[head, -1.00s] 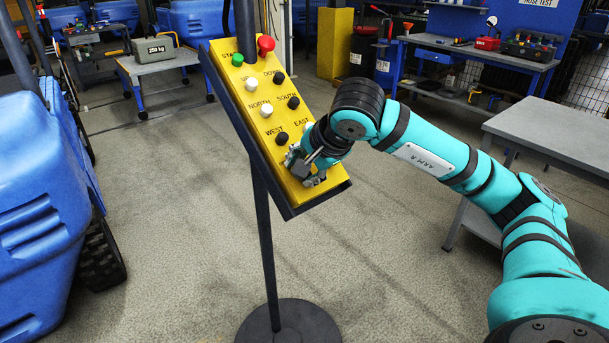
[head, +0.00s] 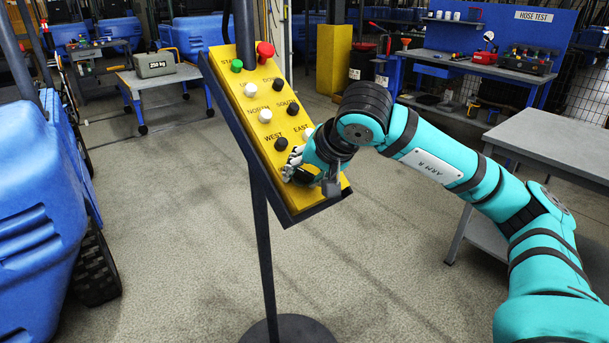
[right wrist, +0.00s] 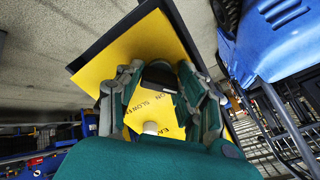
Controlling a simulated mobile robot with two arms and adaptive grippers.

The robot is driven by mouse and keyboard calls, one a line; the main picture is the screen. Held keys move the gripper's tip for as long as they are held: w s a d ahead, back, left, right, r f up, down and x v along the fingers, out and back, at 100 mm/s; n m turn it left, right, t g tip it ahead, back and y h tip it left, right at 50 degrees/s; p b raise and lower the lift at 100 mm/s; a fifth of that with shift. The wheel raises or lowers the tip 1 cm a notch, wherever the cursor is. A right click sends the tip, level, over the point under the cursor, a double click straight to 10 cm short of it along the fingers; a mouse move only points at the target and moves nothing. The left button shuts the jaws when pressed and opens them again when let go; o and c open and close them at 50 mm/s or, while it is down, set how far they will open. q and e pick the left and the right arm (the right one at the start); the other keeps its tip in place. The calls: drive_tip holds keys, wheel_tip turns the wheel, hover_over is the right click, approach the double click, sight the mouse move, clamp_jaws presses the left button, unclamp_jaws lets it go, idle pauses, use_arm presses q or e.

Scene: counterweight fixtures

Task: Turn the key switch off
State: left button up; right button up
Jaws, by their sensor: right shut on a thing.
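The yellow control panel (head: 296,201) sits tilted in a dark frame on a black post. It carries a green button (head: 236,66), a red mushroom button (head: 265,50) and several black and white buttons. My right gripper (head: 298,170) is at the panel's lower part, below the WEST and EAST labels. In the right wrist view, my right gripper (right wrist: 160,82) has its fingers on both sides of a dark piece (right wrist: 160,74) at the yellow panel face (right wrist: 118,62). It is shut on this piece, apparently the key switch. The fingers hide most of it, so its setting cannot be read. My left gripper is out of view.
Large blue machine bodies (head: 35,190) stand at the left. A grey table (head: 553,130) stands at the right, beyond my right arm. A 250 kg weight (head: 154,65) sits on a wheeled table behind the panel. The floor around the post is clear.

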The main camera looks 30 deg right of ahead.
idle(0.4)
drive_tip(key=o, duration=1.2)
drive_tip(key=shift+c, duration=0.2)
drive_tip(key=v, duration=1.2)
drive_tip(key=shift+a, duration=0.1)
